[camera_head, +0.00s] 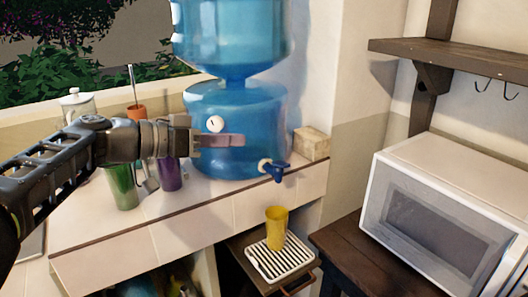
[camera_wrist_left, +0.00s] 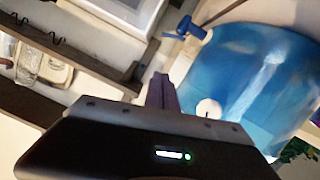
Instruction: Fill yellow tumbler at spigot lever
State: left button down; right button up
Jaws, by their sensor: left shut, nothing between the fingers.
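The yellow tumbler (camera_head: 277,226) stands upright on a white slatted drip tray (camera_head: 262,263), below the spigot. The spigot with its blue lever (camera_head: 277,171) sticks out from the base of the blue water dispenser (camera_head: 240,120). The spigot also shows in the left wrist view (camera_wrist_left: 190,29), at the top. My left gripper (camera_head: 240,140) is shut and empty in front of the dispenser, to the left of and above the spigot. Its closed fingers (camera_wrist_left: 160,92) also show in the left wrist view. My right gripper is not in view. The inside of the tumbler cannot be made out.
A green tumbler (camera_head: 122,187) and a purple tumbler (camera_head: 170,174) stand on the counter below my left arm. A stone block (camera_head: 311,144) sits right of the dispenser. A white microwave (camera_head: 440,220) and a wooden shelf (camera_head: 450,47) are at the right.

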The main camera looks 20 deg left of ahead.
pick_arm(q)
jog(key=p, duration=0.3)
send_over(283, 166)
jog(key=a, duration=0.2)
notch_tip(283, 166, down, 2)
jog(key=f, duration=0.4)
jog(key=shift+s+d+f, duration=0.1)
jog(key=shift+s+d, duration=0.05)
jog(key=shift+s, duration=0.1)
jog(key=m+b, duration=0.1)
jog(key=b, duration=0.5)
jog(key=f+m+b, duration=0.1)
jog(key=b, duration=0.5)
jog(key=shift+s+d+f+t+y, duration=0.2)
jog(key=shift+s+d+t+y, duration=0.1)
jog(key=shift+s+d+y, duration=0.1)
dwell(4.0)
